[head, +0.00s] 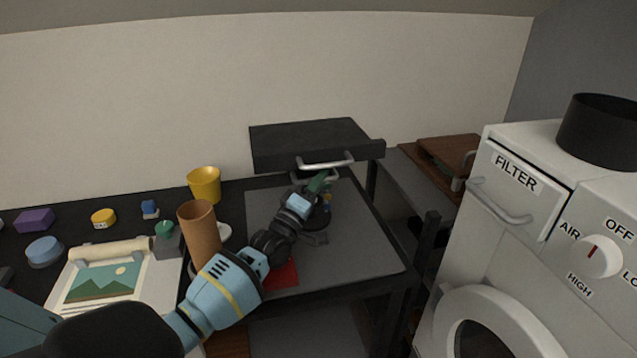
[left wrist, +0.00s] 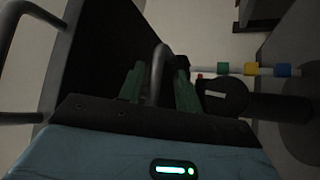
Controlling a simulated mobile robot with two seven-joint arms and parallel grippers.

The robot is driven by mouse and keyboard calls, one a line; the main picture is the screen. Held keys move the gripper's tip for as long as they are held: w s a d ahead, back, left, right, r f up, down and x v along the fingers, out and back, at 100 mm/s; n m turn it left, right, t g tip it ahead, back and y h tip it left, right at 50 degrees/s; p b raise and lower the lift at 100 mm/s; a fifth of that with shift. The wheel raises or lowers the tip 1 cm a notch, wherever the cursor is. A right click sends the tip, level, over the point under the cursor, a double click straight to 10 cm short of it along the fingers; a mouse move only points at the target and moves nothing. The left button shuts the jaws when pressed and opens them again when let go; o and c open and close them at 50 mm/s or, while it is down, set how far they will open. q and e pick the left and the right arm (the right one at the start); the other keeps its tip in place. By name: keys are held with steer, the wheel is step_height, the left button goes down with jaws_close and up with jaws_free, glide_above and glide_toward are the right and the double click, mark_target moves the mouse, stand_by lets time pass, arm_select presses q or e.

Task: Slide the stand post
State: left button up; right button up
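A pale rod with green, blue and yellow bands (left wrist: 255,70) shows in the left wrist view, right of the fingers; it may be the stand post, but I cannot be sure. In the head view its place is mostly hidden behind my left gripper (head: 320,182), with only small coloured spots (head: 327,198) showing. My left gripper reaches over the grey mat, just below the black box's front. In the left wrist view its green fingers (left wrist: 159,90) are apart, with a curved metal handle (left wrist: 157,65) showing between them. I cannot tell whether they touch it. My right gripper is out of view.
A black box (head: 310,140) with a metal handle (head: 328,164) stands at the back. A brown cylinder (head: 200,235) and yellow cup (head: 205,185) stand left of my arm. A red item (head: 284,274) lies under it. The grey mat (head: 355,255) is clear at right; a white machine (head: 465,250) stands beyond.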

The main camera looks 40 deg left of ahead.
arm_select(q)
steer(key=v, duration=0.7)
steer(key=shift+s+f, duration=0.2)
steer(key=shift+s, duration=0.15)
stand_by(0.4)
